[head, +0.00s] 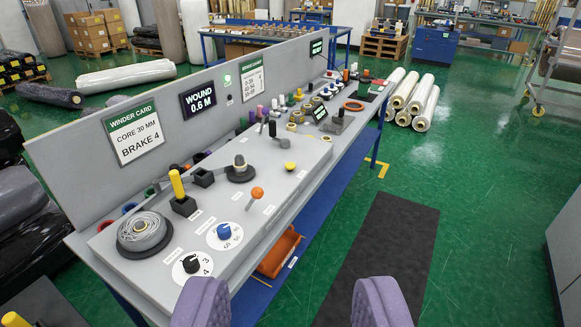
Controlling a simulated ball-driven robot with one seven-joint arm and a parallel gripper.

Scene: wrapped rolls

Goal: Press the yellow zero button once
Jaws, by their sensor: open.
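A small round yellow button (290,166) sits on the grey panel top of the bench, towards its far right part; any label on it is too small to read. A taller yellow handle (177,184) stands upright on a black block nearer the left. My gripper (291,302) shows as two purple ridged fingers at the bottom edge, wide apart with nothing between them. It is in front of the bench and well apart from the yellow button.
The panel (215,215) also carries an orange-knobbed lever (256,192), a blue dial (225,232), a black-and-white dial (192,265) and a wound grey roll (145,232). An upright board (220,92) with signs stands behind. A dark floor mat (378,255) lies clear at right.

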